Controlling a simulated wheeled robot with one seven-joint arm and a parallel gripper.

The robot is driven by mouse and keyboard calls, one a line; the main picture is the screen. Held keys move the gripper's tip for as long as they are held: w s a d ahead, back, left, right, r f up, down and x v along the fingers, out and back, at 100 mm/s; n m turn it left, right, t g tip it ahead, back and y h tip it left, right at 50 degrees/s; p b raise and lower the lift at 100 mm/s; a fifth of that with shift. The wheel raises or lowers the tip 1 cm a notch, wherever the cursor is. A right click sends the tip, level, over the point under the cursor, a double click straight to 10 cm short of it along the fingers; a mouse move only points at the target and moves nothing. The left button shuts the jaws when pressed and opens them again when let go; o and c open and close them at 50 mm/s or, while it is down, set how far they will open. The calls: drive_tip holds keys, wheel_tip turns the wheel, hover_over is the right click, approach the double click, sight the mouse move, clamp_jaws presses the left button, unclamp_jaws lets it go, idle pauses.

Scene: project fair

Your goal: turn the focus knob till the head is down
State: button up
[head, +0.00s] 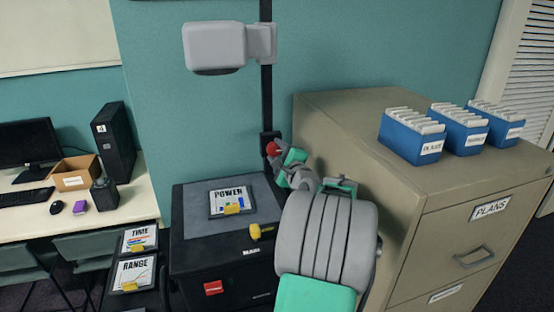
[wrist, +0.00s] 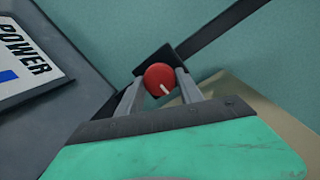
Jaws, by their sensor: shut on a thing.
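The red focus knob (head: 273,149) sits on a dark bracket (head: 266,139) at the foot of a black vertical post (head: 267,90). In the wrist view the knob (wrist: 160,79) shows a white pointer mark toward its lower right. My gripper (head: 283,156) is shut on the knob, with one finger on each side of it in the wrist view (wrist: 158,88). The grey head (head: 215,46) is on the post high above the black cabinet, near the top of the picture.
A beige filing cabinet (head: 345,115) with blue file boxes (head: 412,140) stands close on the right of my arm. A desk with a computer (head: 118,140) is at the left.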

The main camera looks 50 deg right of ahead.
drive_tip(key=n+b, duration=0.4)
drive_tip(key=b, duration=0.1)
drive_tip(key=shift+f, duration=0.3)
drive_tip(key=n+b, duration=0.4)
drive_tip(key=b, duration=0.1)
drive_tip(key=shift+n+g+h+b, duration=0.3)
drive_tip(key=shift+g, duration=0.1)
drive_tip(key=n+b, duration=0.4)
drive_tip(key=b, duration=0.2)
drive_tip(key=shift+a+n+g, duration=0.1)
drive_tip(key=shift+n+g, duration=0.2)
drive_tip(key=shift+n, duration=0.1)
drive_tip(key=n+b, duration=0.2)
drive_tip(key=b, duration=0.1)
drive_tip(key=shift+w+r+n+h, duration=0.1)
drive_tip(key=shift+r+n+h, duration=0.05)
drive_tip(key=shift+n+h, duration=0.25)
drive_tip(key=shift+r, duration=0.1)
drive_tip(key=o, duration=1.4)
drive_tip(key=shift+c, duration=0.2)
drive_tip(key=shift+r, duration=0.1)
